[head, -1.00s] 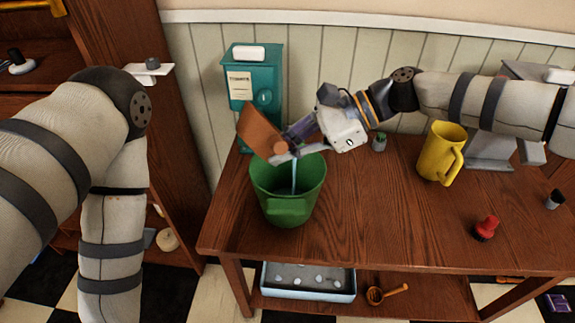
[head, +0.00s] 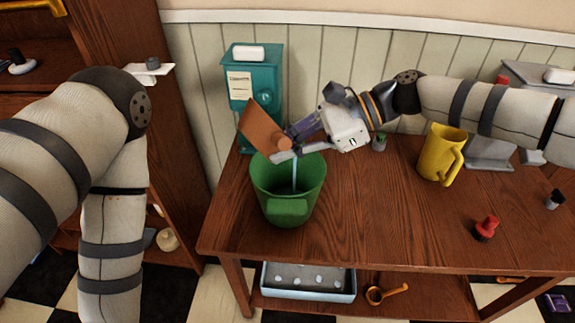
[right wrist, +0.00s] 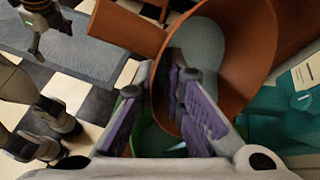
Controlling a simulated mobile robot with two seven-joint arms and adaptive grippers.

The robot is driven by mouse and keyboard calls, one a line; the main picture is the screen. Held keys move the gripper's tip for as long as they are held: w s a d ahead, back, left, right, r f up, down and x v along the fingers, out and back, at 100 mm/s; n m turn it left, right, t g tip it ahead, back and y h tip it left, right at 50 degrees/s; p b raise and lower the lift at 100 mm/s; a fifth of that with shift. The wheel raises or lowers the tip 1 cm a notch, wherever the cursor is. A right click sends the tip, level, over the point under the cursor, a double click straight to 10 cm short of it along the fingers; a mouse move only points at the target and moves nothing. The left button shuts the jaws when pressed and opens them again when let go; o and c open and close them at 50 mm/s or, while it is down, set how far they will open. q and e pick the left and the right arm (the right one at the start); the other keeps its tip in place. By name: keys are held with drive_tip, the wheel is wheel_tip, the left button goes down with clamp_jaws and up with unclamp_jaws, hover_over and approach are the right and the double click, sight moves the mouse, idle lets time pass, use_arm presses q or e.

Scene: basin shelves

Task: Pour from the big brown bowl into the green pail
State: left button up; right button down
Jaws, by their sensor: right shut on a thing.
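The big brown bowl (head: 262,127) is tilted steeply above the green pail (head: 287,209). It also shows in the right wrist view (right wrist: 245,45), with grey-blue liquid inside. A thin pale blue stream (head: 295,176) runs down into the pail. The pail stands upright on the table's left part; its liquid level is hard to see. A dark gripper-like part, probably my left gripper (right wrist: 50,30), shows at the right wrist view's upper left edge.
A teal box-shaped dispenser (head: 270,75) stands behind the pail. A yellow mug (head: 437,160), a small potted plant (head: 379,143) and a red-topped stamp-like thing (head: 486,228) stand to the right. A tray (head: 310,293) sits below. The table's front middle is clear.

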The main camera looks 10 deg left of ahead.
drive_tip(key=shift+w+d+r+y, duration=0.2)
drive_tip(key=shift+r+y, duration=0.05)
drive_tip(key=shift+y, duration=0.25)
idle(1.0)
drive_tip(key=h, duration=0.1)
drive_tip(key=s+a+f+t+h, duration=0.1)
drive_tip(key=shift+a+f+n+h, duration=0.1)
drive_tip(key=shift+f+n+h, duration=0.1)
drive_tip(key=shift+n+h, duration=0.15)
drive_tip(key=shift+s+a+f+t+h, duration=0.15)
drive_tip(key=shift+a+f+t+h, duration=0.05)
drive_tip(key=shift+f+t+h, duration=0.2)
drive_tip(key=s+a+f+n+t+h, duration=0.2)
drive_tip(key=s+a+f+t+h, duration=0.1)
drive_tip(key=a+h, duration=0.3)
drive_tip(key=shift+s+f+t+h, duration=0.3)
drive_tip(key=shift+s+t+h, duration=0.15)
drive_tip(key=shift+s+t, duration=0.3)
